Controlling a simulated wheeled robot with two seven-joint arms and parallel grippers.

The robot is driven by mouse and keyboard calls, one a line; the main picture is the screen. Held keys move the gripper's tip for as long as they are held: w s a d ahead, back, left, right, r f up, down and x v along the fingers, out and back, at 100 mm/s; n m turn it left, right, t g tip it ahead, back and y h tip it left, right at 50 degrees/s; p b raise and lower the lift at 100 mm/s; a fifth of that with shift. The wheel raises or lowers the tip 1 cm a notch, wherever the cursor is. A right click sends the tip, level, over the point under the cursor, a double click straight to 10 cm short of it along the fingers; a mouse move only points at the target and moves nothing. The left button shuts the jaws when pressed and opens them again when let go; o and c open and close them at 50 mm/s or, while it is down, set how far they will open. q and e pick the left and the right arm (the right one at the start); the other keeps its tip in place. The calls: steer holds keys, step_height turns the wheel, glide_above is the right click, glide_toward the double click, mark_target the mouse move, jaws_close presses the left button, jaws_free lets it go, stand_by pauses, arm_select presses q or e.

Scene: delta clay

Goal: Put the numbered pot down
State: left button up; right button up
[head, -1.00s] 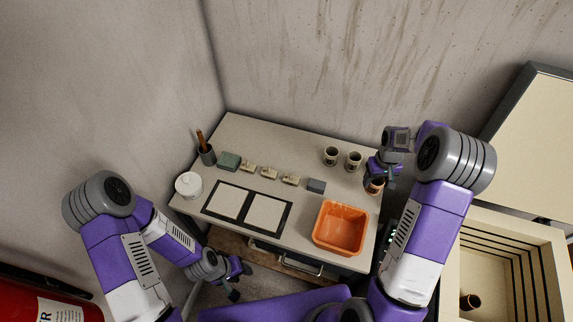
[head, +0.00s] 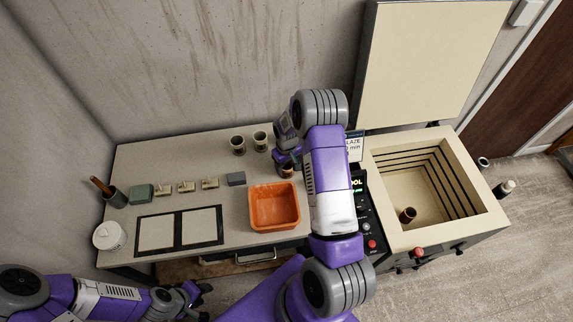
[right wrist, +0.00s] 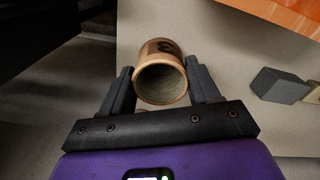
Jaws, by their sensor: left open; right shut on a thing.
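The numbered pot (right wrist: 161,75) is a small tan clay cup with a dark mark on its side, seen in the right wrist view. My right gripper (right wrist: 160,85) is shut on it, one finger on each side. In the head view the pot (head: 287,171) is partly hidden by my right gripper (head: 287,165), at the right end of the worktable (head: 180,155). I cannot tell whether the pot touches the tabletop. My left gripper (head: 200,296) is open and empty, low in front of the table.
Two similar pots (head: 238,144) (head: 260,140) stand at the table's back. An orange bin (head: 274,206), grey block (head: 236,179), stamps (head: 187,187) and a framed board (head: 180,230) are on the table. An open kiln (head: 378,175) holding one pot (head: 407,214) is at right.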

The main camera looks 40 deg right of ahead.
steer(key=shift+f, duration=0.2)
steer(key=o, duration=1.1)
steer(key=shift+r, duration=0.1)
steer(key=shift+r, duration=0.15)
step_height(320, 180, up, 12)
